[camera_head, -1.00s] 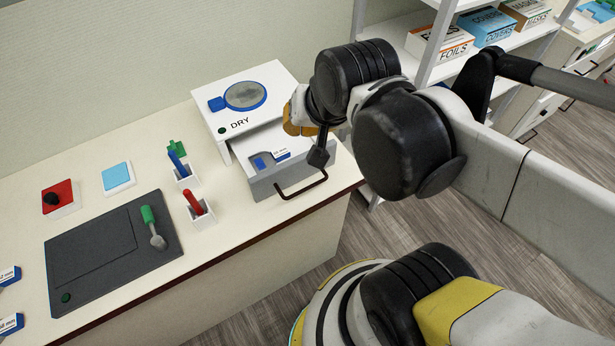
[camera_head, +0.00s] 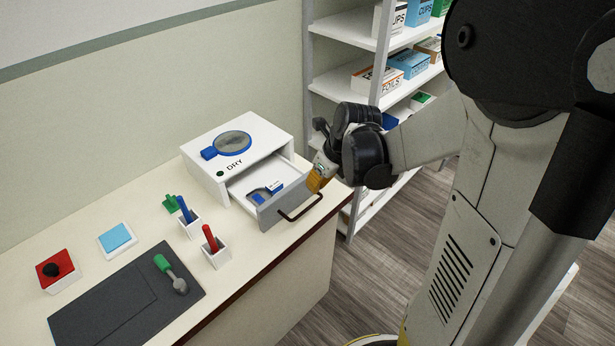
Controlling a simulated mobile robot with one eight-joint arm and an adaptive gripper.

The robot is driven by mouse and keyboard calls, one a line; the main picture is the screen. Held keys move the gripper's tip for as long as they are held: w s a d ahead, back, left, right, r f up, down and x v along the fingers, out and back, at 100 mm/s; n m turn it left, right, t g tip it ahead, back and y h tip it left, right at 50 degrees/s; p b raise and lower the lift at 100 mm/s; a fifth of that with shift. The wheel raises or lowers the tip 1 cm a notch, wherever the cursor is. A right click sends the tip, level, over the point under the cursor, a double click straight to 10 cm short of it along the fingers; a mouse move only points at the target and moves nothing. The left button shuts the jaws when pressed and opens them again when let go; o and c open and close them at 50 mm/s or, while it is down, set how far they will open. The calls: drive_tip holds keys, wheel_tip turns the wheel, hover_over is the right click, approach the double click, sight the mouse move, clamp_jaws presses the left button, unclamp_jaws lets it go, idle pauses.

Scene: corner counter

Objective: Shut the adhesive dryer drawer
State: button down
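The white dryer (camera_head: 202,162), marked DRY, stands on the counter with a round grey lens and blue handle on top. Its drawer (camera_head: 268,214) is pulled out, with a grey front and a dark bar handle (camera_head: 301,208). A blue and grey item (camera_head: 262,192) and a small white label card lie inside the drawer. My gripper (camera_head: 319,176) is at the right end of the drawer front, close to its upper edge. I cannot tell whether it touches the drawer. Its fingers are small and partly hidden, so their opening is unclear.
Blue and red tools stand in white holders (camera_head: 216,257) left of the drawer. A dark mat (camera_head: 110,305) with a green-handled spoon lies at the front left. A shelf (camera_head: 335,77) with boxes stands behind my arm. Floor is open beyond the counter's right edge.

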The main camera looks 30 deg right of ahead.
drive_tip(key=b+x, duration=0.2)
drive_tip(key=x, duration=0.5)
drive_tip(key=shift+a+f, duration=0.1)
drive_tip(key=shift+f, duration=0.05)
